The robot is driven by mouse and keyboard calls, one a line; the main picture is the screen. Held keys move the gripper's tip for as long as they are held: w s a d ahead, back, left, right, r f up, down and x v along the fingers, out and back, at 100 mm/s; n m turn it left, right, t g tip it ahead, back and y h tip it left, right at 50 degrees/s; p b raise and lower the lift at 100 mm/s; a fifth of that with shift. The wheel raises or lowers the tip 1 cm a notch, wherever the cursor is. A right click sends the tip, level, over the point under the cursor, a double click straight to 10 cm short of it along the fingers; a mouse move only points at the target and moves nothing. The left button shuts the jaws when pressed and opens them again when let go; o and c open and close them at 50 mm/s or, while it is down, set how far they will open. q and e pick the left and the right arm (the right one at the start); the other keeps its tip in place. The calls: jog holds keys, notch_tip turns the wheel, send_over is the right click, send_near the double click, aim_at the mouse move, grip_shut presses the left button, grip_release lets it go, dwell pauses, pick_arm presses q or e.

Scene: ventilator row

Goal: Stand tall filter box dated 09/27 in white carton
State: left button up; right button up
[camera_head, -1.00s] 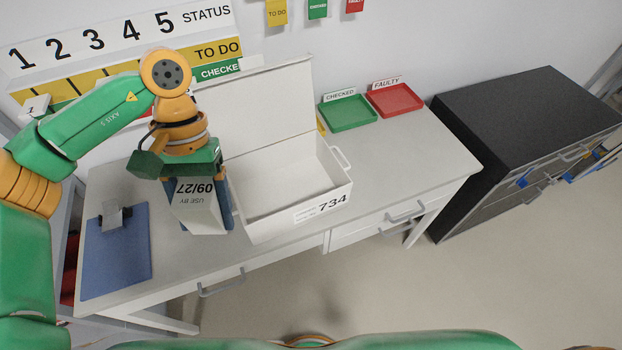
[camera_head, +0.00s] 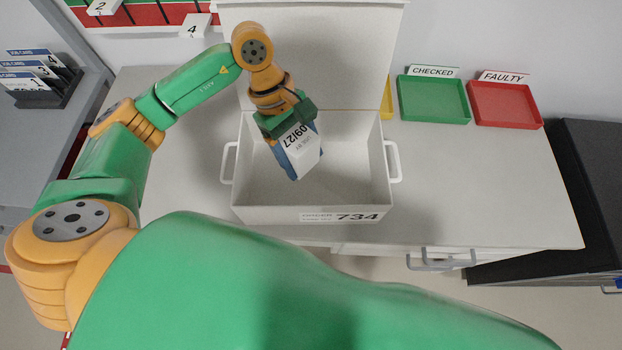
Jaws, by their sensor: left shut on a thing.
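The white filter box (camera_head: 302,150), printed 09/27 upside down in this view, is held in my left gripper (camera_head: 290,146). The gripper's blue fingers are shut on it. The box hangs tilted over the open white carton (camera_head: 315,215), which is marked 734. It overlaps the left-middle of the carton's inside in the picture; I cannot tell whether its lower end touches the floor. The carton's lid (camera_head: 318,45) stands open at the back. The visible inside of the carton looks empty apart from the held box. My right gripper is not in view.
A green CHECKED tray (camera_head: 433,101) and a red FAULTY tray (camera_head: 505,106) stand right of the carton on the white table (camera_head: 480,185). A rack of job cards (camera_head: 48,92) is at the far left. A dark cabinet (camera_head: 590,170) stands at the right.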

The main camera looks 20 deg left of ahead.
pick_arm(q)
jog(key=w+d+f+n+t+b, duration=0.2)
jog(key=w+n+t, duration=0.1)
jog(key=n, duration=0.5)
jog(key=n+p, duration=0.1)
send_near(322, 179)
jog(key=x, duration=0.6)
jog(key=shift+a+r, duration=0.1)
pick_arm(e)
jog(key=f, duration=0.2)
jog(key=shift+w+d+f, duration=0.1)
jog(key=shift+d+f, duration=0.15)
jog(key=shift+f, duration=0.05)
pick_arm(q)
jog(key=o, duration=1.3)
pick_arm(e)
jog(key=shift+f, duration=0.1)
